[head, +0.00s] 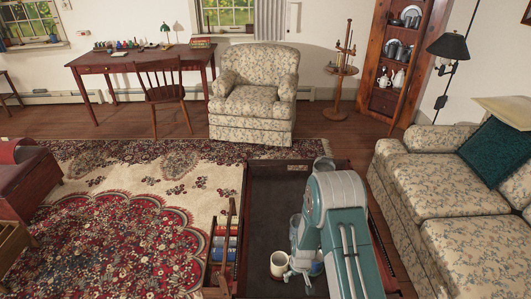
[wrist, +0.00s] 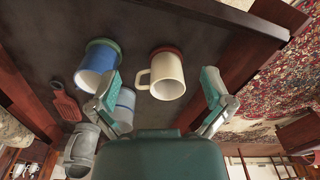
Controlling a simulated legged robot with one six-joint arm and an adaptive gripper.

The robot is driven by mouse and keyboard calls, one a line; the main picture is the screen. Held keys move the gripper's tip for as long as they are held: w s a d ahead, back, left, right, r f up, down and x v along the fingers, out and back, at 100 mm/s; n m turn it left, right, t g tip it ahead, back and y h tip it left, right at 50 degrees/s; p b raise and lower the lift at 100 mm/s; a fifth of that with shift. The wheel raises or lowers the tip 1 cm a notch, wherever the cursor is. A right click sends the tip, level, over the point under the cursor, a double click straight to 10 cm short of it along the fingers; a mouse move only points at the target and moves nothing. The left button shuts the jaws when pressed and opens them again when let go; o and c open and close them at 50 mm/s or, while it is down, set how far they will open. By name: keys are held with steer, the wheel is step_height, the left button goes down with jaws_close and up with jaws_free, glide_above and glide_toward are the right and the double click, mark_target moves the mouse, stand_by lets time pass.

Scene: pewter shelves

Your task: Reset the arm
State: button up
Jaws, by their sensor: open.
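My gripper (wrist: 160,98) is open in the wrist view, with its two fingers spread apart and nothing held between them. A cream mug (wrist: 168,78) with a reddish rim at one end lies beyond the fingertips; it also shows in the head view (head: 279,263). A blue mug (wrist: 97,64) is to its left, and a grey-blue mug (wrist: 124,106) is partly hidden by the left finger. In the head view, my teal and grey arm reaches down over the dark, wood-edged tabletop (head: 262,200) and hides part of it; the fingers are not clear there.
A grey pewter vessel (wrist: 80,148) and a red paddle-shaped item (wrist: 66,104) are at the left in the wrist view. A floral sofa (head: 425,190) stands right of the table, an armchair (head: 254,85) behind it. Patterned rug (head: 120,210) lies open to the left.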

step_height(320, 180, up, 30)
steer(key=s+d+m+t, duration=0.1)
steer(key=s+d+t, duration=0.1)
steer(key=s+d+r+m+t, duration=0.2)
steer(key=s+r+t, duration=0.1)
steer(key=s+r, duration=1.5)
steer(key=shift+s+d+r+m, duration=0.2)
steer(key=shift+s+m, duration=0.1)
steer(key=shift+s, duration=1.8)
